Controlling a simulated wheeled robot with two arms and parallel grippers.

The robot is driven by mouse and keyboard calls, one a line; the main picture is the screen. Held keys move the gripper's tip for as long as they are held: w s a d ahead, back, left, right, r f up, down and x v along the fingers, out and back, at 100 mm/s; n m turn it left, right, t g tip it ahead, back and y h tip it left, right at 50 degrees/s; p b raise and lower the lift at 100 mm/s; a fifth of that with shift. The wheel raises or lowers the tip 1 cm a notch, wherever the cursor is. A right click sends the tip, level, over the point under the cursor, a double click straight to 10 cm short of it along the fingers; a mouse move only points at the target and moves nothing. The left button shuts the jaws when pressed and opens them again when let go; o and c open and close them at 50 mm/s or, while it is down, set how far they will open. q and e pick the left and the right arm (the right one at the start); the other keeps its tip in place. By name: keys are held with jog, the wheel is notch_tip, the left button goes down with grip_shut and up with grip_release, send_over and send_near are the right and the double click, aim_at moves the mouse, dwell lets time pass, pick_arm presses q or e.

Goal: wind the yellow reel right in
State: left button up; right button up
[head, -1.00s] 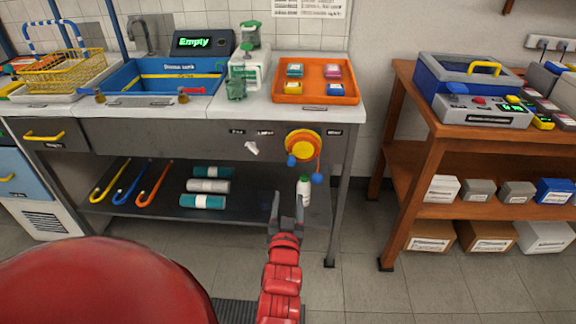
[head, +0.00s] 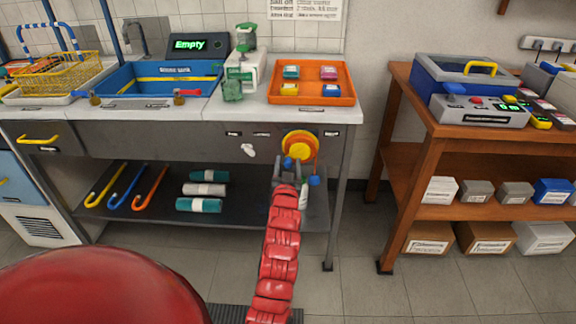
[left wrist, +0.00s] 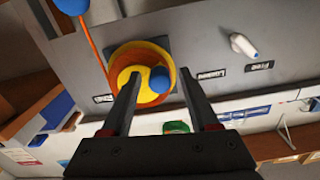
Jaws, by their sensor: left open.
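The yellow reel (head: 300,143), with an orange rim, is on the grey front panel under the counter. It also shows in the left wrist view (left wrist: 146,93). A blue knob (left wrist: 160,79) sits off-centre on its face. An orange cord (left wrist: 95,40) runs from the reel to a blue ball (head: 315,181), which hangs a little below the reel in the head view. My left gripper (head: 289,163) is open just in front of the reel. In the left wrist view its fingers (left wrist: 158,73) appear on either side of the knob; contact cannot be told. My right gripper is out of view.
A white lever (head: 248,150) is on the panel left of the reel. A white bottle (head: 303,195) stands on the lower shelf behind my gripper. An orange tray (head: 312,98) lies on the counter above. A wooden bench (head: 400,150) stands to the right, across a floor gap.

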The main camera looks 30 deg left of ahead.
pick_arm(q)
grip_shut()
dwell(0.3)
jog(key=shift+r, duration=0.1)
jog(key=m, duration=0.2)
jog(key=r+m+p, duration=0.1)
jog(key=shift+s+a+m, duration=0.1)
jog(key=shift+s+m, duration=0.05)
jog(key=shift+m, duration=0.25)
jog(key=shift+r+m+p, duration=0.3)
jog(key=shift+m+p, duration=0.25)
jog(key=shift+m, duration=0.45)
grip_release()
jog(key=shift+s, duration=0.1)
